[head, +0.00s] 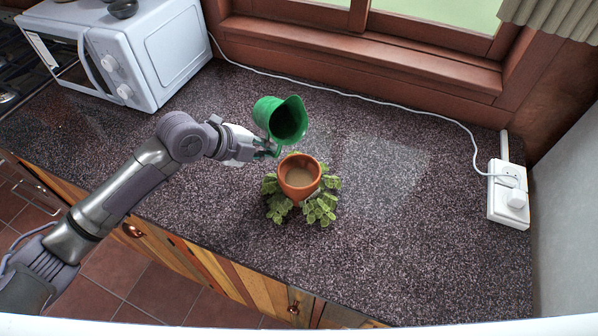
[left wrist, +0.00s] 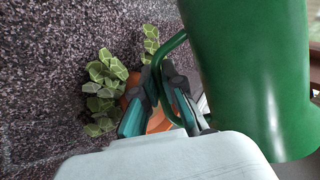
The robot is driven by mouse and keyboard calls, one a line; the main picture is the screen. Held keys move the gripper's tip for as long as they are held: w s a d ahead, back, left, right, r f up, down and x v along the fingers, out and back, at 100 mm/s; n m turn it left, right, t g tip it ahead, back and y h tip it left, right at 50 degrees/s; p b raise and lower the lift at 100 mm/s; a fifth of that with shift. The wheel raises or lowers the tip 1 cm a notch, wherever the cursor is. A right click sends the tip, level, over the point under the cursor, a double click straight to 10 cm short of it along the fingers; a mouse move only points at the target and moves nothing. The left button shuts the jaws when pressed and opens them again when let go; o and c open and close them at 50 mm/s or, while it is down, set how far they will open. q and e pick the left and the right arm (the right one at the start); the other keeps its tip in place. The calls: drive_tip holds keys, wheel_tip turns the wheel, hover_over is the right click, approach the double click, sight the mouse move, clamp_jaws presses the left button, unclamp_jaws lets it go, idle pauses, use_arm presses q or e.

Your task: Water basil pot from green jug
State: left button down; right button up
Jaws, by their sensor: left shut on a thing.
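The green jug (head: 281,119) is held in the air just behind the basil pot, its dark open mouth tilted over to the right. My left gripper (head: 266,149) is shut on the jug's handle; in the left wrist view the jug (left wrist: 250,75) fills the right side and the fingers (left wrist: 166,100) close around the handle. The terracotta basil pot (head: 300,176) stands upright on the counter, with green leaves around its lower part and a brownish surface inside. In the left wrist view the leaves (left wrist: 105,85) show, and the fingers hide most of the pot. No stream of water is visible.
The dark speckled counter (head: 420,250) is clear to the right of the pot. A white microwave (head: 150,55) stands at the back left. A white cable runs along the window sill to a white socket box (head: 508,195) at the right.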

use_arm(q)
drive_tip(key=shift+f, duration=0.2)
drive_tip(key=shift+w+a+r+m+t+b, duration=0.2)
drive_tip(key=shift+w+r+m+t+b, duration=0.2)
drive_tip(key=shift+t+b, duration=0.55)
idle(0.8)
drive_tip(key=r+p, duration=0.1)
drive_tip(key=p, duration=0.1)
drive_tip(key=r+n+g+p, duration=0.1)
drive_tip(key=s+g+p, duration=0.1)
drive_tip(key=p, duration=0.1)
drive_tip(key=shift+d+r+n+g+h+p, duration=0.25)
drive_tip(key=shift+r+n+h+p, duration=0.05)
drive_tip(key=shift+r+h, duration=0.1)
drive_tip(key=shift+s+d+f+g, duration=0.15)
drive_tip(key=shift+s+f+g, duration=0.15)
drive_tip(key=shift+s, duration=0.05)
drive_tip(key=shift+r+n+h, duration=0.2)
drive_tip(key=shift+n+h, duration=0.1)
drive_tip(key=shift+n, duration=0.1)
drive_tip(key=shift+s+d+f+g, duration=0.15)
drive_tip(key=shift+f+g, duration=0.1)
drive_tip(key=shift+g, duration=0.15)
drive_tip(key=shift+b, duration=0.3)
